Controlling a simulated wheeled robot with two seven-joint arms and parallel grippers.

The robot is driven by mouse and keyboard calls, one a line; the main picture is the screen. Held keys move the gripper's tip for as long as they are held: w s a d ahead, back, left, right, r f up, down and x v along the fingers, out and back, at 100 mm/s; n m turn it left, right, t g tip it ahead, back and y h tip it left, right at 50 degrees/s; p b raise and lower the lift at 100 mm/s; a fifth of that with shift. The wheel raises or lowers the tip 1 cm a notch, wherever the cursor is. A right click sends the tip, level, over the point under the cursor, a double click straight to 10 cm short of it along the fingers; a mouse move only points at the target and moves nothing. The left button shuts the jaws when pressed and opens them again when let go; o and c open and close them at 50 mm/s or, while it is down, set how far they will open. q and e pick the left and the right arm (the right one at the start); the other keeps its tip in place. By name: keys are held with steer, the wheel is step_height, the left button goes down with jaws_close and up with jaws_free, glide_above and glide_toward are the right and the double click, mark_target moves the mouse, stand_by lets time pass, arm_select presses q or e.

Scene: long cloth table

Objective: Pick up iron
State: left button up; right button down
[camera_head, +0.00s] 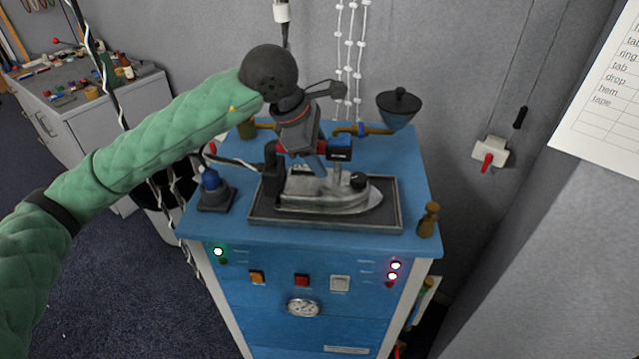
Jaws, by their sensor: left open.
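A silver iron (335,196) with a dark knob near its pointed front rests on a dark rectangular tray (385,221) on top of a blue cabinet. Its tip points right. My left arm, in a green quilted sleeve, reaches in from the left. My left gripper (307,171) is open, pointing down just over the back half of the iron. One dark finger shows to the left, near the iron's rear. The gripper hides the iron's upper rear part, and I cannot tell whether it touches the iron. My right gripper is out of view.
The blue cabinet (330,240) has buttons and lights on its front. A blue-topped dark object (213,190) stands left of the tray, and a small brown figure (428,219) to the right. A dark-lidded funnel (398,110) stands behind. A grey wall closes the back.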

arm_select(q)
jaws_close()
stand_by(0.3)
steer(key=shift+r, duration=0.2)
